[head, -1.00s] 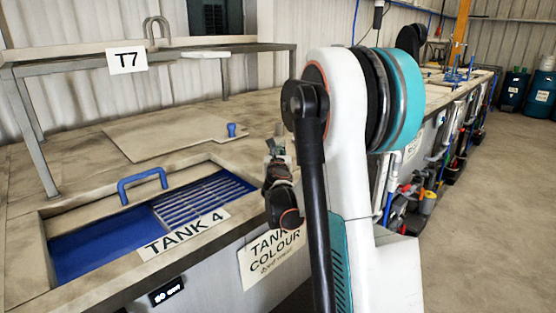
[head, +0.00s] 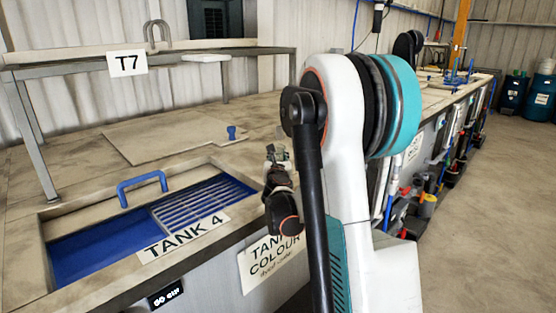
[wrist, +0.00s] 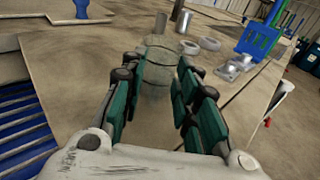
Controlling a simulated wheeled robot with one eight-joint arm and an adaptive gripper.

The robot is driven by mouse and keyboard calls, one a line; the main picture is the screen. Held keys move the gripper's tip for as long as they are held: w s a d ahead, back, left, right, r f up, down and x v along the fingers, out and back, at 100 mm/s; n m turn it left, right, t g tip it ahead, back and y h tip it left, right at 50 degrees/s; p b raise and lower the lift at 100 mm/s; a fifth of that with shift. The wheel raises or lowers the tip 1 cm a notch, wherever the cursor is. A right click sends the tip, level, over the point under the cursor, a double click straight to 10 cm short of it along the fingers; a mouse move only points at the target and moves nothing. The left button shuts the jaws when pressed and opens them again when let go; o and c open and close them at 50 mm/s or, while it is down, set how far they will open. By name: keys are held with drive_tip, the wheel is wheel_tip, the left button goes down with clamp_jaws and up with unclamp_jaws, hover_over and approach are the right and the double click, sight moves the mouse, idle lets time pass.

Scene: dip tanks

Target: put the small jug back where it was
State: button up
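The small jug (wrist: 156,68) looks pale and translucent in the wrist view. It fills the gap between the fingertips of my gripper (wrist: 159,78), which press in on both sides, so the gripper looks shut on it. In the head view my gripper (head: 277,158) is small and dark above the front edge of the bench, right of the TANK 4 sign. The jug is hard to make out there. I cannot tell whether its base touches the bench.
The blue tank (head: 90,250) with a slatted part and blue handle (head: 142,187) lies left. A flat lid (head: 170,137) with a blue knob lies behind. In the wrist view, metal cups, rings (wrist: 209,44) and a blue rack (wrist: 258,40) stand ahead.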

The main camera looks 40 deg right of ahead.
drive_tip(key=p+v, duration=0.2)
drive_tip(key=v, duration=1)
